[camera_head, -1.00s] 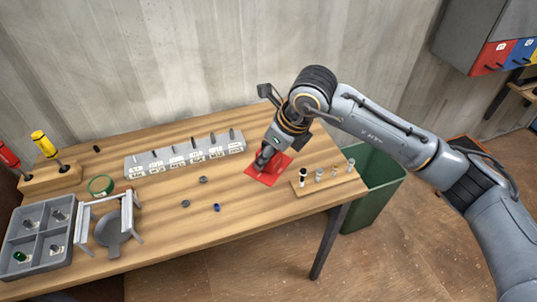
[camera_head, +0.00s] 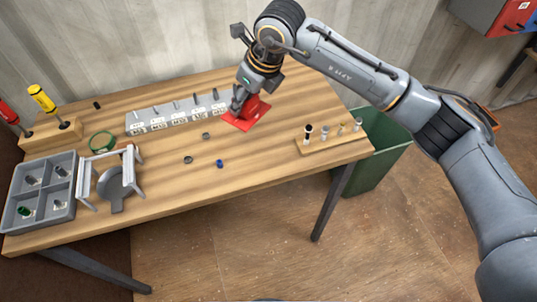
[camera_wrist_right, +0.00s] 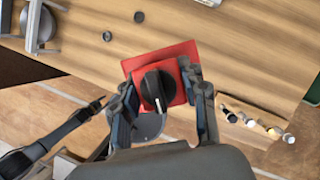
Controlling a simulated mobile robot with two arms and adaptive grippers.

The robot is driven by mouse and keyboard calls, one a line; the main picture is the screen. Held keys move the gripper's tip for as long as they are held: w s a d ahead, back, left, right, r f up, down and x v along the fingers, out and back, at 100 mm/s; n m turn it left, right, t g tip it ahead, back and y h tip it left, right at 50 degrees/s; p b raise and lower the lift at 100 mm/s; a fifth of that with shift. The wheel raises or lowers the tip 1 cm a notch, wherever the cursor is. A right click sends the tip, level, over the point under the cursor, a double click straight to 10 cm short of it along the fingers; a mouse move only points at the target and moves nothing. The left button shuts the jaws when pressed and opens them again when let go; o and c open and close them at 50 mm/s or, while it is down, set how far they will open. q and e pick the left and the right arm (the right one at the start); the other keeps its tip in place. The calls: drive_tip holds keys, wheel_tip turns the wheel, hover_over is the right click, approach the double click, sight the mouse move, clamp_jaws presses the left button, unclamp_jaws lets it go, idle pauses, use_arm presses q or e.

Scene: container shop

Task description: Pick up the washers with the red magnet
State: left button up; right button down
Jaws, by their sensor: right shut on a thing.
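The red magnet (camera_head: 257,107) has a red body and a black knob (camera_wrist_right: 158,88). My right gripper (camera_head: 240,100) is shut on the knob, and its fingers (camera_wrist_right: 160,97) show on both sides of it in the wrist view. The magnet appears just above a flat red square (camera_head: 238,123) on the table; the exact gap is hard to tell. Small ring-like pieces, seemingly the washers, lie to the left and nearer: a grey one (camera_head: 206,136), another grey one (camera_head: 188,160) and a blue one (camera_head: 220,163). My left gripper is not in view.
A grey labelled rack with pegs (camera_head: 135,122) stands behind the washers. A wooden strip with small parts (camera_head: 330,146) is at right. A grey divided tray (camera_head: 40,220), white stand (camera_head: 125,182) and green tape roll (camera_head: 101,142) are at left. Table around the washers is clear.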

drive_tip(key=w+a, duration=0.2)
drive_tip(key=a, duration=0.5)
drive_tip(key=w+a+b, duration=0.1)
drive_tip(key=w+a, duration=0.2)
drive_tip(key=a, duration=0.4)
drive_tip(key=shift+w+b, duration=0.3)
drive_tip(key=shift+w, duration=0.05)
wheel_tip(320, 180, down, 10)
drive_tip(key=b, duration=0.7)
drive_tip(key=shift+r, duration=0.2)
drive_tip(key=shift+f+b, duration=0.1)
drive_tip(key=shift+b, duration=0.25)
drive_tip(key=shift+f+b, duration=0.8)
drive_tip(key=shift+f, duration=0.2)
wheel_tip(320, 180, up, 12)
drive_tip(key=p, duration=0.6)
idle(0.8)
